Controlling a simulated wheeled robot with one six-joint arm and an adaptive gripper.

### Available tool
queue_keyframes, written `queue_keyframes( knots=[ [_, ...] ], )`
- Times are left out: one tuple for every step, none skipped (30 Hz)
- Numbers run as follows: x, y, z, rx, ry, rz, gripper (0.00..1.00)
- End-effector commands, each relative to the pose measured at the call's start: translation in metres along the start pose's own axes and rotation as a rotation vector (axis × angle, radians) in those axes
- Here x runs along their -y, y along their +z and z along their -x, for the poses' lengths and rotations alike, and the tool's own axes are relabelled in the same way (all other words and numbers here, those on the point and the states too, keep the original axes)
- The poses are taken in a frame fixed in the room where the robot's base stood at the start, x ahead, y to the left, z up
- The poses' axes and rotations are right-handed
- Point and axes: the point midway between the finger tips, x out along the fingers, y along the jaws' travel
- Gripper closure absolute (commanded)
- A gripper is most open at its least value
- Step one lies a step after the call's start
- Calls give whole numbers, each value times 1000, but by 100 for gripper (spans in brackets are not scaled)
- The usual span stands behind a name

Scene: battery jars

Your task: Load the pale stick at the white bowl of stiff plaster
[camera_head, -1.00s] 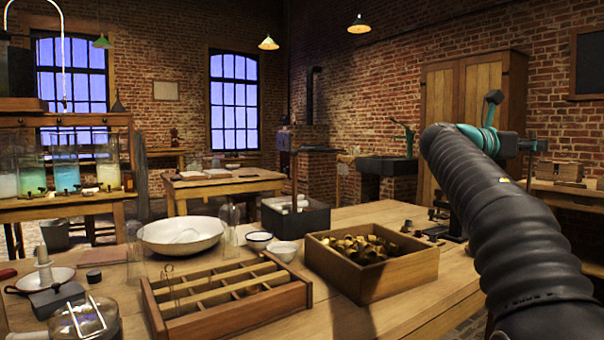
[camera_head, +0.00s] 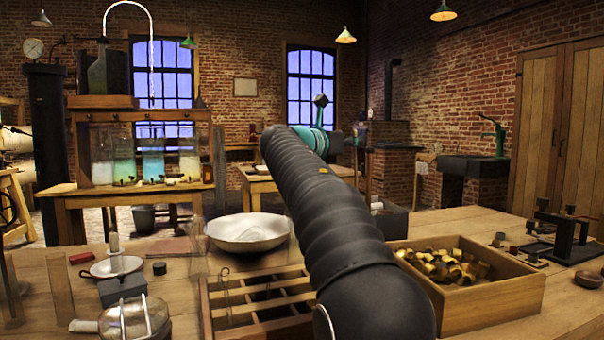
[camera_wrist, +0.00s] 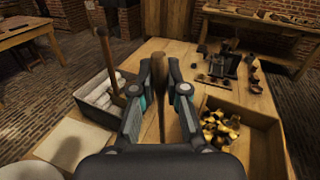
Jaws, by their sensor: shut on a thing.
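In the wrist view my gripper (camera_wrist: 160,76) is shut on a slim upright wooden stick (camera_wrist: 161,98), brown in this light, held between both fingertips above the bench. I cannot tell for sure that it is the pale stick. A wide white bowl (camera_head: 247,234) stands on the bench left of my arm. Its contents are unclear, so I cannot tell whether it holds the plaster. The smaller white bowls seen earlier are hidden behind my arm.
A wooden crate of brass pieces (camera_head: 486,314) stands right of my arm. A dark box of white rolls (camera_wrist: 78,104) stands left of the gripper in the wrist view.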

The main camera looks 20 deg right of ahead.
Motion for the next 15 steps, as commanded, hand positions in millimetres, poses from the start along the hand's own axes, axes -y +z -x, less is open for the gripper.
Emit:
queue_keyframes(
  knots=[
    [-5, -10, 0, 2, 31, 40, 100],
    [-10, -16, 1, 4, 54, 65, 100],
    [-16, -25, 2, 6, 86, 101, 100],
    [-20, -31, 3, 7, 109, 126, 100],
    [-24, -37, 5, 9, 132, 150, 100],
    [-30, -46, 7, 10, 162, 180, 100],
    [-34, -51, 9, 11, 183, 200, 100],
    [-37, -56, 10, 12, 201, 219, 100],
    [-40, -63, 12, 12, 222, 239, 100],
    [-43, -66, 13, 13, 236, 251, 100],
    [-45, -70, 14, 13, 246, 262, 100],
    [-46, -73, 15, 13, 256, 272, 100],
    [-47, -75, 16, 14, 262, 277, 100],
    [-48, -77, 16, 14, 266, 281, 100],
    [-48, -78, 16, 14, 268, 283, 100]
  ],
)
